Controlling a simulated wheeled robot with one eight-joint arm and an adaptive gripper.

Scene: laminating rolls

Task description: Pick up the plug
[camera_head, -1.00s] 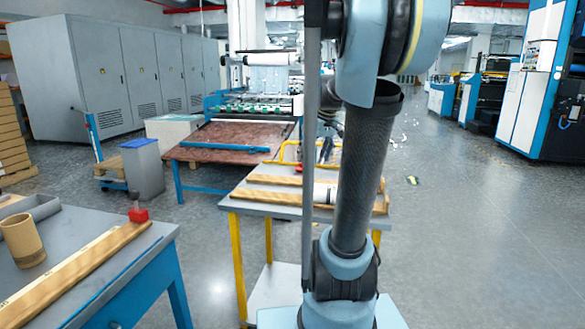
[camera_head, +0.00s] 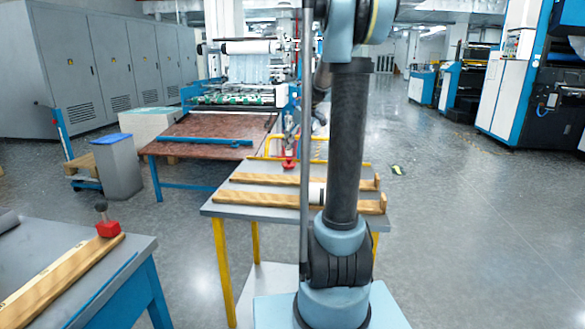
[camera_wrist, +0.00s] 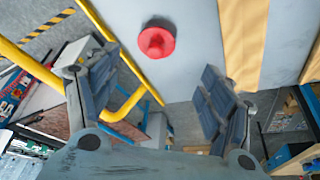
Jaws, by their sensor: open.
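The plug is a red round piece (camera_wrist: 157,42) with a dark spot on its upper side. In the wrist view it is at the upper middle, on a grey table surface (camera_wrist: 190,25). My gripper (camera_wrist: 160,75) is open and empty. The plug shows beyond the fingertips, roughly between them and apart from them. In the head view a red piece (camera_head: 289,163) stands at the far side of the small table (camera_head: 240,200), beside my arm. My fingers are not clear there. A similar red piece with a dark top (camera_head: 109,228) sits on the left table.
Wooden strips (camera_head: 270,179) lie on the small table, with a pale roll piece (camera_head: 316,193) by my arm. A yellow rail (camera_head: 268,143) runs along its far edge. The left table (camera_head: 140,250) is blue-framed. The floor (camera_head: 460,230) at right is clear.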

